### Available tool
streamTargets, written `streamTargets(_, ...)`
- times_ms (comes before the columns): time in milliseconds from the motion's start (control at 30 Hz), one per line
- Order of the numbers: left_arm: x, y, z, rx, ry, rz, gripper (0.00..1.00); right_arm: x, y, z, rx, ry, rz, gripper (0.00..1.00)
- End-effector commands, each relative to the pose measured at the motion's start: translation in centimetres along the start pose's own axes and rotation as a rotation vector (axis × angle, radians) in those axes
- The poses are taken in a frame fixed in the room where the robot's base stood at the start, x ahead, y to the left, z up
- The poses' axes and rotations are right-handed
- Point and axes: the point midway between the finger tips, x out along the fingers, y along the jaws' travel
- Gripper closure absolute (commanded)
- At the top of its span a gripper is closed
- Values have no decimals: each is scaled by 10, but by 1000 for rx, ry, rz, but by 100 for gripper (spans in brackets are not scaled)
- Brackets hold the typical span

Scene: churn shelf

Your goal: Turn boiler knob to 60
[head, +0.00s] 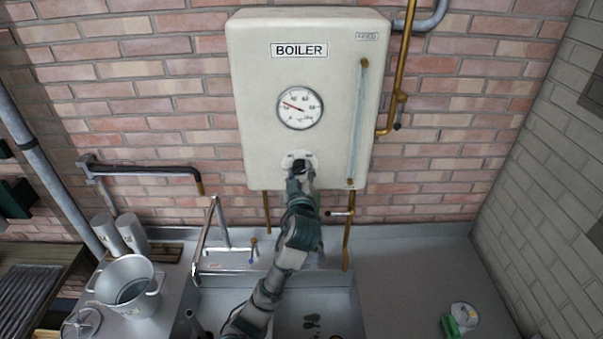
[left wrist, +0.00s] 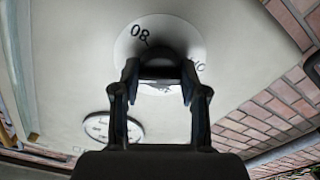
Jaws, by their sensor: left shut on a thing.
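The cream boiler (head: 253,95) hangs on the brick wall. Its round gauge (head: 300,108) has a red needle pointing to the upper left. The dark knob (head: 299,166) is below the gauge on a white dial plate. My left gripper (head: 300,180) reaches up to the knob and is shut on it. In the left wrist view the knob (left wrist: 160,66) sits between the fingers of my left gripper (left wrist: 160,80). The dial plate (left wrist: 183,36) shows an upside-down "80" beside the knob. The knob's pointer cannot be made out clearly. My right gripper is not in view.
A steel sink (head: 315,300) lies below the boiler, with a tap pipe (head: 207,235) at its left. A metal pot (head: 128,285) and two grey cups stand at left. Brass pipes (head: 348,230) run beside the boiler.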

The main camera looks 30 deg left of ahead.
Motion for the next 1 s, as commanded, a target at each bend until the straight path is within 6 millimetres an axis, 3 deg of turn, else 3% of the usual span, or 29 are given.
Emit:
streamTargets(433,0,0,8,-336,-15,-2,92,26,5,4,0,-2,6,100)
streamTargets(833,0,-1,7,-375,-16,-6,92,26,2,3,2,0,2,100)
streamTargets(867,0,-1,7,-375,-16,-6,52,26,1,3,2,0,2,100)
streamTargets(933,0,0,7,-375,-15,-5,34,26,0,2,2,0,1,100)
streamTargets(1000,0,0,6,-375,-13,-4,31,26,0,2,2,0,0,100)
